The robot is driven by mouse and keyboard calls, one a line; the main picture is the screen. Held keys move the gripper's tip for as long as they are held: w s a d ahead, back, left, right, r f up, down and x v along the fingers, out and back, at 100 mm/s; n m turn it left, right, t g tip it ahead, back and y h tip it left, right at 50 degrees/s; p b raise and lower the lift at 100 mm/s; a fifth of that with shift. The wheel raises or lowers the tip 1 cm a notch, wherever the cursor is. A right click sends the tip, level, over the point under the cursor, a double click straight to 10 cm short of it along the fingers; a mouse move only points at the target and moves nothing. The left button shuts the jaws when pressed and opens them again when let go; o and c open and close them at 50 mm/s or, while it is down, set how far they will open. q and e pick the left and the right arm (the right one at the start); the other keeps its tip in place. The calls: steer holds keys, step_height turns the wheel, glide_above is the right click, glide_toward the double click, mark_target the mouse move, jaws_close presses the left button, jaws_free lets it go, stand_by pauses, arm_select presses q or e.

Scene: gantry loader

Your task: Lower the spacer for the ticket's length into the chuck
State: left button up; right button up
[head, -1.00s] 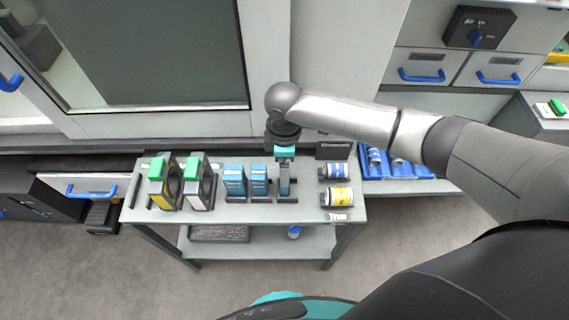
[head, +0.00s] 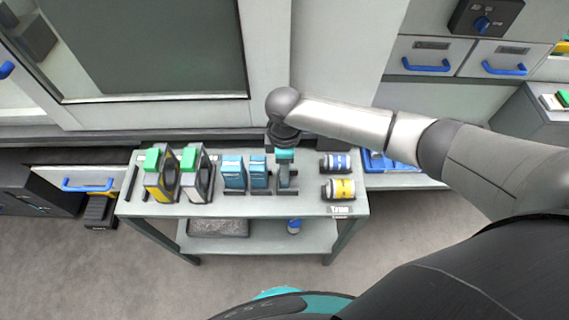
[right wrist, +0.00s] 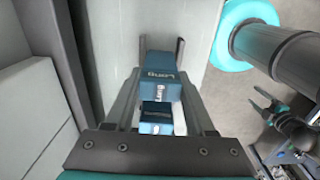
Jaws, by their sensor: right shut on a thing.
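My right gripper (head: 285,179) points down at the right-hand spacer place on the small table. In the right wrist view its fingers (right wrist: 160,112) are shut on a blue spacer (right wrist: 158,92), which has white lettering that looks like "Long". Two more blue spacers, the left one (head: 233,172) and the right one (head: 258,173), stand upright in holders to the left of the gripper. I cannot tell whether the held spacer still touches its holder. The chuck is not recognisable in either view, and no length on a ticket is readable.
Two cases with green tops (head: 160,176) (head: 195,175) stand at the table's left. A blue-labelled can (head: 336,163) and a yellow-labelled can (head: 339,189) lie at its right. A blue tray (head: 376,162) is beyond. The machine's large window (head: 150,50) is behind.

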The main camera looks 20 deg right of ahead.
jaws_close()
steer(key=shift+r+p, duration=0.2)
steer(key=shift+p, duration=0.35)
stand_by(0.9)
steer(key=shift+r, duration=0.1)
steer(key=shift+r+p, duration=3.25)
steer(key=shift+p, duration=0.6)
steer(key=shift+s+f, duration=0.1)
